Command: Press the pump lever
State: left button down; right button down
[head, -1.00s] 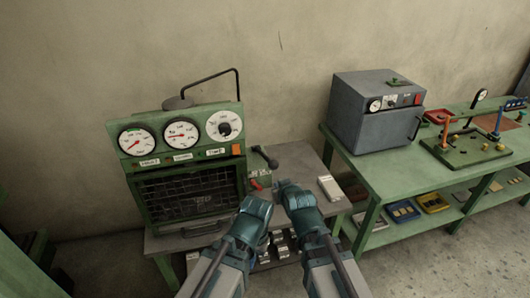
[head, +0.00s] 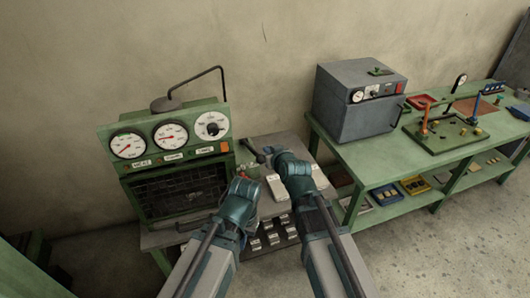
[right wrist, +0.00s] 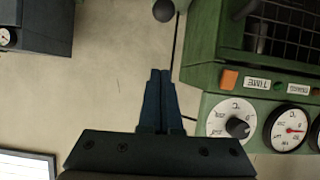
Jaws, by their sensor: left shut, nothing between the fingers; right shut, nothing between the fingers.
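The pump lever (head: 251,149) is a dark handle with a rounded end, to the right of the green gauge cabinet (head: 226,108) in the head view. My right gripper (head: 268,150) is shut and empty, close to the right of the lever; I cannot tell whether they touch. Its closed fingers (right wrist: 159,98) show in the right wrist view, with a dark rounded end (right wrist: 163,10) above them that may be the lever. My left gripper (head: 243,176) is lower, in front of the cabinet's right side. Its fingertips are mostly hidden, and it looks shut and empty.
A grey oven-like box (head: 360,101) stands on a green bench (head: 350,160) to the right. A green fixture board (head: 446,135) lies farther right. A pale block (head: 279,188) sits on the grey table. Several small blocks lie on a lower shelf.

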jog(key=b, duration=0.4)
send_over(262, 161)
jog(key=w, duration=0.1)
jog(key=f, duration=0.4)
jog(key=shift+a+f, duration=0.2)
jog(key=f+b, duration=0.2)
jog(key=shift+s+d+f+b, duration=0.1)
jog(key=shift+s+f+b, duration=0.15)
jog(key=shift+b, duration=0.1)
jog(key=shift+s+d+f+b, duration=0.1)
jog(key=shift+s+f+b, duration=0.05)
jog(key=shift+f+b, duration=0.5)
jog(key=shift+s+f+b, duration=0.1)
jog(key=shift+f+b, duration=0.1)
jog(key=shift+b, duration=0.15)
jog(key=s+d+f+t+b, duration=0.1)
jog(key=s+f+b, duration=0.3)
jog(key=f+b, duration=1)
jog(key=t+b, duration=0.1)
jog(key=b, duration=0.4)
jog(key=shift+s+d+t+y, duration=0.2)
jog(key=shift+s+t+y, duration=0.1)
jog(key=shift+y, duration=0.1)
